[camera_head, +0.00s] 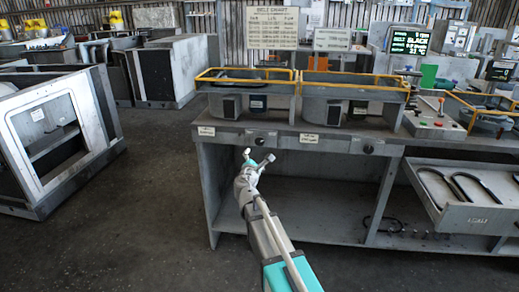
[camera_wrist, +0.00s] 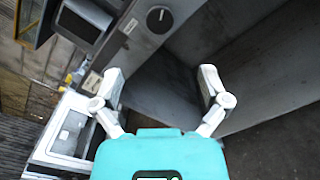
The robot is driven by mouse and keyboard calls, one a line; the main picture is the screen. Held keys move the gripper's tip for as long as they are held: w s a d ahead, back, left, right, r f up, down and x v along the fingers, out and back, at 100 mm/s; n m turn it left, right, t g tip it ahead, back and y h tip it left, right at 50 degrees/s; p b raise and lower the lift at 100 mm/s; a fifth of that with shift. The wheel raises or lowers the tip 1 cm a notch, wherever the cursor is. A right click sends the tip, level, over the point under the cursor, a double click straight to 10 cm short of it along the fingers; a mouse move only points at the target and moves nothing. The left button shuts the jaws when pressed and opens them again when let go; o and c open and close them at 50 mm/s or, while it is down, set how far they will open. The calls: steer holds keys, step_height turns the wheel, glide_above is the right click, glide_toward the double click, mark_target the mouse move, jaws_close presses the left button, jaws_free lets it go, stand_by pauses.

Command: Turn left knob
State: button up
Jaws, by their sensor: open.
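The left knob (camera_head: 259,141) is a small dark round knob on the front edge of the grey workbench (camera_head: 225,133). It also shows near the top middle of the wrist view (camera_wrist: 160,18), round and black with a light mark on its face. My gripper (camera_head: 258,157) is open and empty in front of the bench, just below the left knob in the head view. In the wrist view the two fingers of my gripper (camera_wrist: 161,78) are spread wide, with the knob beyond them and apart from them. A second dark knob (camera_head: 368,149) is farther right on the same edge.
Yellow-railed bays (camera_head: 247,82) stand on the bench top. An open drawer (camera_head: 480,216) with dark belts juts out at the right. A grey housing frame (camera_head: 50,140) stands on the floor at the left. The floor between is clear.

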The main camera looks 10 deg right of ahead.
mark_target(261, 142)
stand_by(0.4)
steer(key=x, duration=1.3)
steer(key=shift+w+d, duration=0.2)
steer(key=shift+w, duration=0.15)
steer(key=c, duration=1.1)
steer(key=shift+c, duration=0.2)
steer(key=shift+m, duration=0.4)
steer(key=m, duration=0.5)
steer(key=shift+f, duration=0.15)
steer(key=m, duration=0.6)
steer(key=shift+f, duration=0.1)
